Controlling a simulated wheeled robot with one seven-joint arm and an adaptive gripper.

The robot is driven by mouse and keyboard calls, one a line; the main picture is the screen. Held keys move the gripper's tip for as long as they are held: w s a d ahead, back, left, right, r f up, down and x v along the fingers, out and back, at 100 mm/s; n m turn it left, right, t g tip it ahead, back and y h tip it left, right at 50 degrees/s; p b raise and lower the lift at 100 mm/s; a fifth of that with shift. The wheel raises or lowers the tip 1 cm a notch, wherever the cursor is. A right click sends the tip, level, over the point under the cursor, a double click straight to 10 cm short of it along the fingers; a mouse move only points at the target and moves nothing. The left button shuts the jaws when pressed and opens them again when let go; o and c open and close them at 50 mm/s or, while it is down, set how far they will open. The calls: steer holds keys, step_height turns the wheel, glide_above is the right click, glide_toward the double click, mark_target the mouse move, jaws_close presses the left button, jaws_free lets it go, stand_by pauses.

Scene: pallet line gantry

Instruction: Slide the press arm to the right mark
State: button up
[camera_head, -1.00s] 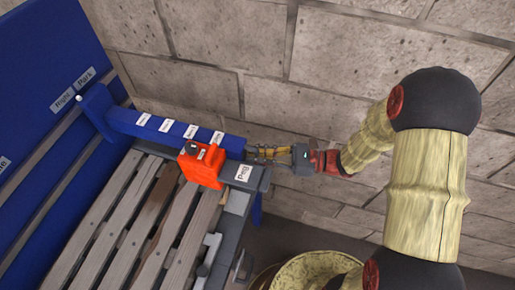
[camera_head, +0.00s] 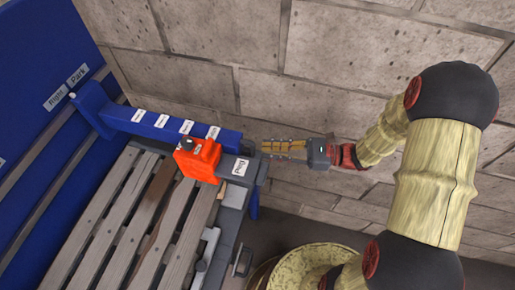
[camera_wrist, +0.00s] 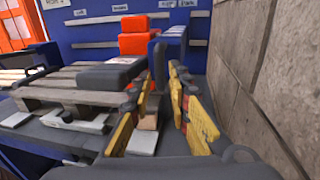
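The press arm is a long blue beam (camera_head: 165,125) with several small white labels on top. Its far end joins a blue post (camera_head: 90,100) at the blue back panel, close to the "Right" label (camera_head: 56,99) and the "Park" label (camera_head: 77,74). My gripper (camera_head: 264,147) is just right of the beam's near end, by the wall side. In the wrist view its two yellow fingers (camera_wrist: 166,68) are apart and look empty. The beam runs away beyond them, partly hidden. Whether a fingertip touches the beam, I cannot tell.
An orange block (camera_head: 197,160) and a dark block labelled "Plug" (camera_head: 238,168) sit beside the beam's near end. A slatted wooden pallet (camera_head: 125,215) lies to the left. The stone wall (camera_head: 340,70) runs close along my gripper's other side.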

steer(key=s+d, duration=0.1)
steer(key=d, duration=0.5)
steer(key=shift+d, duration=0.15)
stand_by(0.3)
